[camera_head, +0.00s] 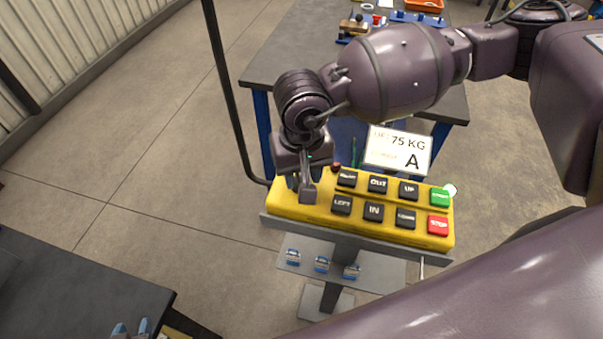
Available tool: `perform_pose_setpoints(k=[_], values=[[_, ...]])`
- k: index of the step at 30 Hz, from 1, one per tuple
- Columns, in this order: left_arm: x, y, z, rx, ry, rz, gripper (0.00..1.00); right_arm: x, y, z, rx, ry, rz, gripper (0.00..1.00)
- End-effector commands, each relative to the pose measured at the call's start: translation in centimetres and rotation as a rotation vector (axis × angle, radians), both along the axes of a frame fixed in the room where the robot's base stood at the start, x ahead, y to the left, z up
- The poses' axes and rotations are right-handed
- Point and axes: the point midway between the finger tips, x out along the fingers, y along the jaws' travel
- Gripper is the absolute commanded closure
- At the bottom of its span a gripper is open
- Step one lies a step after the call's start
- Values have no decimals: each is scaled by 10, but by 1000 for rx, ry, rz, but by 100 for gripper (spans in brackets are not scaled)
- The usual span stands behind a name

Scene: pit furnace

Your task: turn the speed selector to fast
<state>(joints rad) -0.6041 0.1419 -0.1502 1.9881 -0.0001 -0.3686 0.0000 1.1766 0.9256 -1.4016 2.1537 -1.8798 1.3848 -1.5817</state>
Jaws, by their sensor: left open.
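A yellow control panel (385,232) stands on a grey post, with black buttons, a green button (440,197) and a red STOP button (438,225). My left gripper (307,192) points down over the panel's left end, its jaws open and close to the surface. It covers that part of the panel. I cannot make out the speed selector; it may be hidden behind the gripper. Whether the fingers touch anything is not clear. A small dark red knob (336,168) shows just right of the gripper. My right gripper is not in view.
A white sign (398,152) reading 75 KG and A stands behind the panel. A shelf (385,267) below holds several padlock-like items. A workbench (285,60) with tools stands behind. A dark table (60,285) is at lower left. Floor at left is clear.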

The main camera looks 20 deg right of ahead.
Motion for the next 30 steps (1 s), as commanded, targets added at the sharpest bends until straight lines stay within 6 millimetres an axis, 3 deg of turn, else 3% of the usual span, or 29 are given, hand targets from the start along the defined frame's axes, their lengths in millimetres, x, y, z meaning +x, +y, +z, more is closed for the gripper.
perform_pose_setpoints(k=[13, 21, 30], values=[[-1, 1, 0, 1, 1, 0, 57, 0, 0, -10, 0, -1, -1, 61], [3, 0, 3, 1, -8, -2, 57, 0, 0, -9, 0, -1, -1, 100], [4, 0, 2, 1, -10, -3, 57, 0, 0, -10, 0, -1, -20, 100]])
